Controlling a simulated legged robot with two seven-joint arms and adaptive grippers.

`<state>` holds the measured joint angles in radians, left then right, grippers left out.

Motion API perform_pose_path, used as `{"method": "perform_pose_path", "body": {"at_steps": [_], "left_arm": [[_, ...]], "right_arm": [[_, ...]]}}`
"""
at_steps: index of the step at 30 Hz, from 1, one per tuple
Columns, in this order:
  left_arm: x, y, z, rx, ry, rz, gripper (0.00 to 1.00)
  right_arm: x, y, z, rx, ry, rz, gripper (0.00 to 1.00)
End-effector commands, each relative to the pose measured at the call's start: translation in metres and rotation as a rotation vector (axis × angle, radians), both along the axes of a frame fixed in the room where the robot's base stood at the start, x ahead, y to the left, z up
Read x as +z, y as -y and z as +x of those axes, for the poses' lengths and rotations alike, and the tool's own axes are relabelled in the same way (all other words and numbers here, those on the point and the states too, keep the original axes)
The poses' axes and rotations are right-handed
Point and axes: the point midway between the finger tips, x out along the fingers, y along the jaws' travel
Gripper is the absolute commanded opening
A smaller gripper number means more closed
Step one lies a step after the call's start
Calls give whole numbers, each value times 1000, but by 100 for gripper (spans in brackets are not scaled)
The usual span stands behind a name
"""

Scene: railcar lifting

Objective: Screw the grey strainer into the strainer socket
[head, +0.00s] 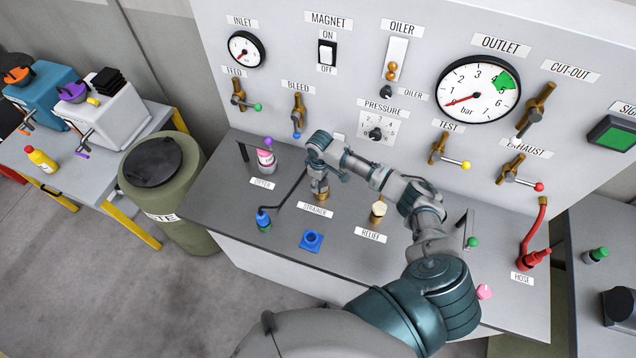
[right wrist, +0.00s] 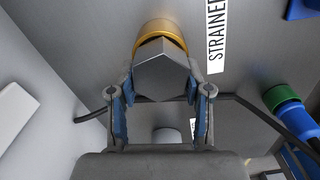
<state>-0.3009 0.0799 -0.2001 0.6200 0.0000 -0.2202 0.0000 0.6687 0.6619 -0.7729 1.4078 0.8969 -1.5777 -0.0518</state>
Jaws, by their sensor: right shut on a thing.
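The grey strainer (right wrist: 162,72) is a hexagonal-headed piece in the right wrist view. It sits in front of the brass strainer socket (right wrist: 158,29), lined up with it and seeming to touch it; how deep it is seated I cannot tell. My right gripper (right wrist: 162,95) is shut on the strainer, one finger at each side. In the head view my right gripper (head: 319,182) points down over the brass socket (head: 320,196) behind the STRAINER label (head: 317,211), and the strainer is mostly hidden there. My left gripper is not in view.
The gauge panel rises behind. The front bench is mostly clear.

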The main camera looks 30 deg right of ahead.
Motion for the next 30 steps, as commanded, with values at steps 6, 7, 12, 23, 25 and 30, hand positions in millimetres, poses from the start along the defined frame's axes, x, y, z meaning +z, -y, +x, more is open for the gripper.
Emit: {"method": "perform_pose_path", "body": {"at_steps": [6,7,12,23,25,30], "left_arm": [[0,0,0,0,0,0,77],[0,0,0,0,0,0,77],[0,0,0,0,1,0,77],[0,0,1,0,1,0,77],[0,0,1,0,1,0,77],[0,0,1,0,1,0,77]], "right_arm": [[0,4,2,-463,10,-2,13],[0,3,2,-527,9,-3,13],[0,2,2,-876,10,-2,13],[-1,-1,2,-1076,12,-2,12],[-1,-1,2,-1074,10,-1,59],[-1,-2,1,-1072,10,-3,62]]}}
